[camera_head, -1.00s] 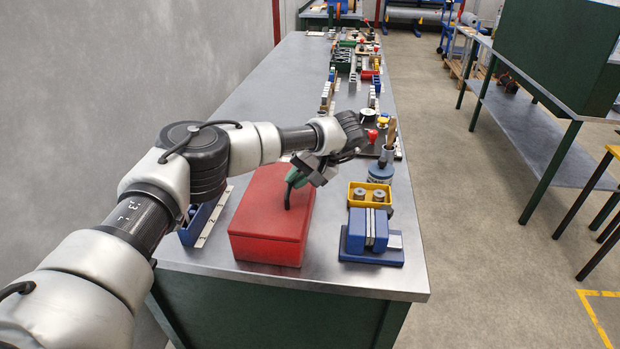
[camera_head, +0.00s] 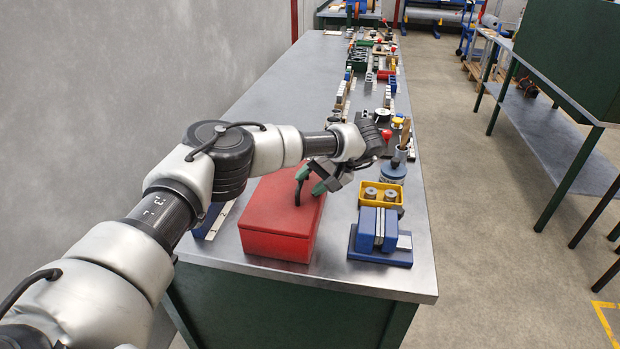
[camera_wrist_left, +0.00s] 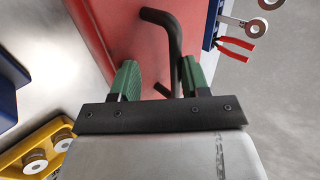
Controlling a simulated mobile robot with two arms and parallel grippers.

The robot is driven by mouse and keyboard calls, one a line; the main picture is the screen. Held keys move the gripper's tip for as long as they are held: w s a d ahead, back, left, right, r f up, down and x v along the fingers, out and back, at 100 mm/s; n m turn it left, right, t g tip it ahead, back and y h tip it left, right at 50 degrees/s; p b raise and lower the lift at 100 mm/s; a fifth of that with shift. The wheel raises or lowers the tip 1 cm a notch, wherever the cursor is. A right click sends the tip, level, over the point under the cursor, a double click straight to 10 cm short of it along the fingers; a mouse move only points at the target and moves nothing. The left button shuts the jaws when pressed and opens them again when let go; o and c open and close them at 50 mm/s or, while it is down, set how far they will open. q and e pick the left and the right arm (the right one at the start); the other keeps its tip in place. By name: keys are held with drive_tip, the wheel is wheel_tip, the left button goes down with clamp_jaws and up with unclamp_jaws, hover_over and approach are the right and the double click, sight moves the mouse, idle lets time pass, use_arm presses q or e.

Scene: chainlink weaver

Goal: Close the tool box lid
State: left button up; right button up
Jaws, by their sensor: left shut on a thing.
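The red tool box (camera_head: 276,246) stands near the front end of the grey bench. Its lid (camera_head: 270,204) lies flat on top, with no gap that I can see. A bent black handle (camera_head: 297,192) stands up from the lid; it also shows in the left wrist view (camera_wrist_left: 174,40). My left gripper (camera_head: 309,178), with green fingertips, is over the far right part of the lid and shut on the handle. In the left wrist view the handle passes between the fingertips (camera_wrist_left: 158,82), closer to the right one. My right gripper is not in view.
A blue vise-like block (camera_head: 378,240) and a yellow bin (camera_head: 381,192) with grey rollers stand right of the box. A blue holder (camera_head: 212,222) stands on its left, partly behind my arm. Several small tools crowd the bench's right side farther back.

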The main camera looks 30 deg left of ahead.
use_arm(q)
drive_tip(key=b+v, duration=0.1)
drive_tip(key=v, duration=1)
drive_tip(key=shift+f, duration=0.1)
